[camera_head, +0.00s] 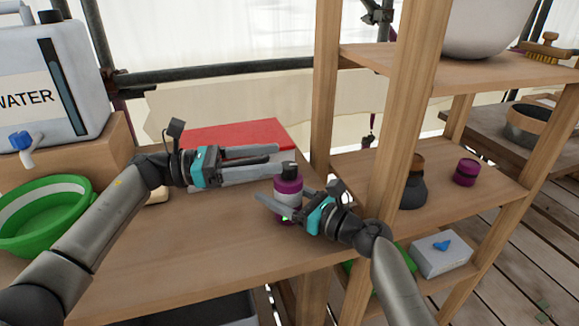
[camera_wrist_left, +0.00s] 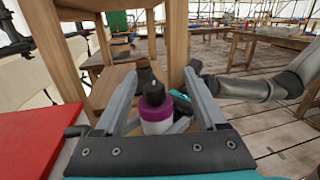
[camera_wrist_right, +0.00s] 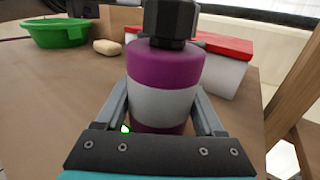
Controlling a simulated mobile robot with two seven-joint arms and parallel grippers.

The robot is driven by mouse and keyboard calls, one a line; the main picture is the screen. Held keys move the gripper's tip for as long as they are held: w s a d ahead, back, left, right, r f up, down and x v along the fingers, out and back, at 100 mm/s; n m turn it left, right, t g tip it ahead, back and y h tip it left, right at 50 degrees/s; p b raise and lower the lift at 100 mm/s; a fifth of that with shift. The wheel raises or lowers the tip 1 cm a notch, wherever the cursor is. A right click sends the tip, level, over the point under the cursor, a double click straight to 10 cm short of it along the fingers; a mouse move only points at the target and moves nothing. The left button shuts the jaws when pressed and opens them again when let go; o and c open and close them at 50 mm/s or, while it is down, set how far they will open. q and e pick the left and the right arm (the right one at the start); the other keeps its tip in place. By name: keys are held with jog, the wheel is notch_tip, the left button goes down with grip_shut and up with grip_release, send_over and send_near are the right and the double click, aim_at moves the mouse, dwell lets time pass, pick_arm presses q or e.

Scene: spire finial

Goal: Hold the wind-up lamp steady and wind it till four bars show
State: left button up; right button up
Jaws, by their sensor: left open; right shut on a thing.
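The wind-up lamp (camera_head: 288,194) is a purple cylinder with a pale grey band and a black knob (camera_head: 289,168) on top. It is upright near the right end of the bench. My right gripper (camera_head: 284,208) is shut on its lower body, with a finger on each side in the right wrist view (camera_wrist_right: 163,110). My left gripper (camera_head: 280,161) is open, its fingers beside the knob. The left wrist view shows the knob (camera_wrist_left: 152,93) between the spread fingers, apparently untouched. A small green light (camera_wrist_right: 125,129) shows low on the lamp; bars cannot be counted.
A red-lidded box (camera_head: 235,134) stands behind my left gripper. A green basin (camera_head: 45,215) and a water container (camera_head: 50,85) are at the left. A shelf post (camera_head: 325,100) rises close right of the lamp. The bench front is clear.

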aim_at(289, 165)
pick_arm(q)
jog(key=s+a+f+n+t+y, duration=0.1)
jog(key=s+a+f+n+t, duration=0.2)
jog(key=a, duration=0.4)
jog(key=shift+m+t, duration=0.3)
jog(key=shift+m, duration=0.4)
jog(key=x, duration=1.2)
jog(key=shift+w+f, duration=0.35)
jog(key=shift+w, duration=0.1)
grip_shut()
